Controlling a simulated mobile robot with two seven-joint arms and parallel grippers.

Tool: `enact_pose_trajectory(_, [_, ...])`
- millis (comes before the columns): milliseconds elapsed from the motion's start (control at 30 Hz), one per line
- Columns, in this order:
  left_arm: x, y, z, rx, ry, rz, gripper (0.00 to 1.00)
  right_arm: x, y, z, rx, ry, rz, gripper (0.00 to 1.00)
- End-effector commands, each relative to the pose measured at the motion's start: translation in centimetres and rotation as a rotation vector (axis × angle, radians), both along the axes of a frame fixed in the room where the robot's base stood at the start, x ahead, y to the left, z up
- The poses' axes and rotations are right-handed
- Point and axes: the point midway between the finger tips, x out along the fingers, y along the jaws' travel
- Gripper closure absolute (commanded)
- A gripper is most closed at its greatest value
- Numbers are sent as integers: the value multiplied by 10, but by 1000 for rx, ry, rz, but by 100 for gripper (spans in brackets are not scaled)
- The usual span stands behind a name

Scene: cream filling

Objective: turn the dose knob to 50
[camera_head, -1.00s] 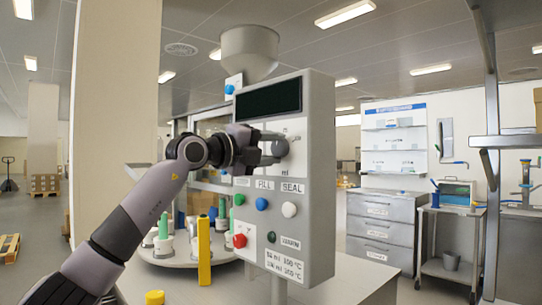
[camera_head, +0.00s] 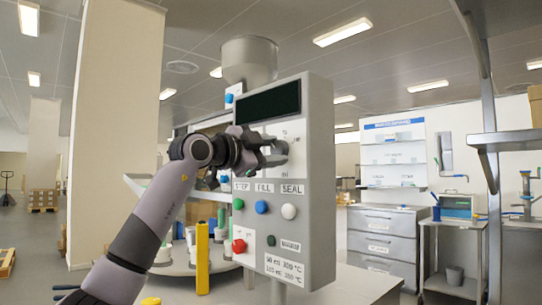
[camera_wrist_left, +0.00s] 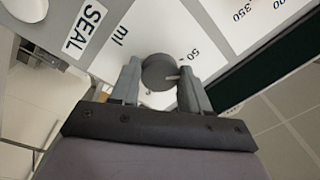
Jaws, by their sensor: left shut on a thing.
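The dose knob (camera_wrist_left: 160,72) is a dark grey round knob on the front of the grey control panel (camera_head: 318,180). It sits between the two fingers of my left gripper (camera_wrist_left: 161,84), which is shut on it. The "ml" print is on the other side. In the head view my left gripper (camera_head: 272,150) reaches the panel below the dark display (camera_head: 268,101) and hides most of the scale. My right gripper is out of view.
Below the knob are a green button (camera_head: 238,204), a blue button (camera_head: 262,207), a white button (camera_head: 289,211) and a red button (camera_head: 239,246). A yellow post (camera_head: 202,258) stands left of the panel. A hopper (camera_head: 249,60) is above.

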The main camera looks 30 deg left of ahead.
Motion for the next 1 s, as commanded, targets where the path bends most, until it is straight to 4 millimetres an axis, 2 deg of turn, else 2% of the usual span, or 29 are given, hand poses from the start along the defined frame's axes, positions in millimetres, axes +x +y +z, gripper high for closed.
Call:
enact_pose_trajectory(400, [0, -1, -1, -186, 67, -1, 84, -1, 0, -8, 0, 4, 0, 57])
enact_pose_trajectory(967, [0, -1, -1, -214, 77, -1, 84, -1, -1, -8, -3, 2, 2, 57])
enact_pose_trajectory(1000, [0, -1, -1, -214, 77, -1, 48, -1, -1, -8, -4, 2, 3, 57])
